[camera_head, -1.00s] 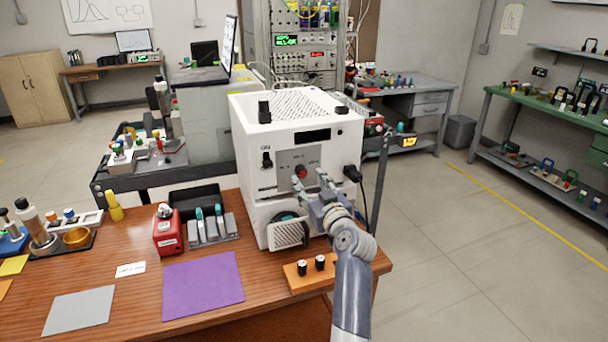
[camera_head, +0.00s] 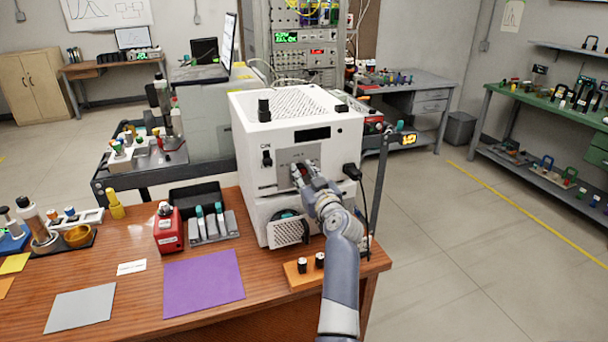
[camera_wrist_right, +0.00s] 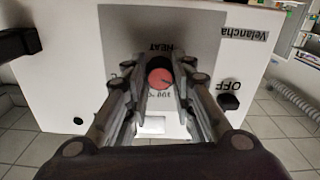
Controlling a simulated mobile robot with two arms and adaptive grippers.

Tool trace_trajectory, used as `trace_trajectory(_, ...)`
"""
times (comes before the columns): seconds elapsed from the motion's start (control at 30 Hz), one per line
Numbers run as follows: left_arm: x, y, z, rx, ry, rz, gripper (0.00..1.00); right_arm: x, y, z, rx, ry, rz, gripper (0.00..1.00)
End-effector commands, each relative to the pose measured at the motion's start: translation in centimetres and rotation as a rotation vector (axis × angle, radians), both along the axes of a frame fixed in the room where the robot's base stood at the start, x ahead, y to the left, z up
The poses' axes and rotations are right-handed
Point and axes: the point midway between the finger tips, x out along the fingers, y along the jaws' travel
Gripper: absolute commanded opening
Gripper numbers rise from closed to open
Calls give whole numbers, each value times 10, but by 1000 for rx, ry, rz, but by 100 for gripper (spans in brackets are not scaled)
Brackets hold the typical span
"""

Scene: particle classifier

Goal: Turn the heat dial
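The heat dial is a round red knob on the grey front panel of the white box-shaped instrument (camera_head: 258,139). In the right wrist view the dial (camera_wrist_right: 160,79) sits between the two fingers of my right gripper (camera_wrist_right: 161,68), under the word HEAT. The fingers flank it left and right, with what looks like a narrow gap on each side; contact is unclear. In the head view my right gripper (camera_head: 306,172) is at the front panel, and its fingers mostly cover the dial (camera_head: 304,170). My left gripper is not in view.
A black ON/OFF switch (camera_head: 267,159) is left of the dial. A black plug and cable (camera_head: 352,172) stick out at the right. A round port with a vented cover (camera_head: 291,231) lies below.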

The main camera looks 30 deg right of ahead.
Motion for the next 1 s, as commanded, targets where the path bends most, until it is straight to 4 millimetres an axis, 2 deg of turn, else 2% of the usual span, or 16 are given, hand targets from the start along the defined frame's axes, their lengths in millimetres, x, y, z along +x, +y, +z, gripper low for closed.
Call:
trace_trajectory(0.27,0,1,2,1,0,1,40,0,0,0,21,-5,0,0)
trace_trajectory(0.47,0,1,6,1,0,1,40,0,0,1,107,-25,0,0)
trace_trajectory(1.0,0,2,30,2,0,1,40,0,0,2,577,-138,0,0)
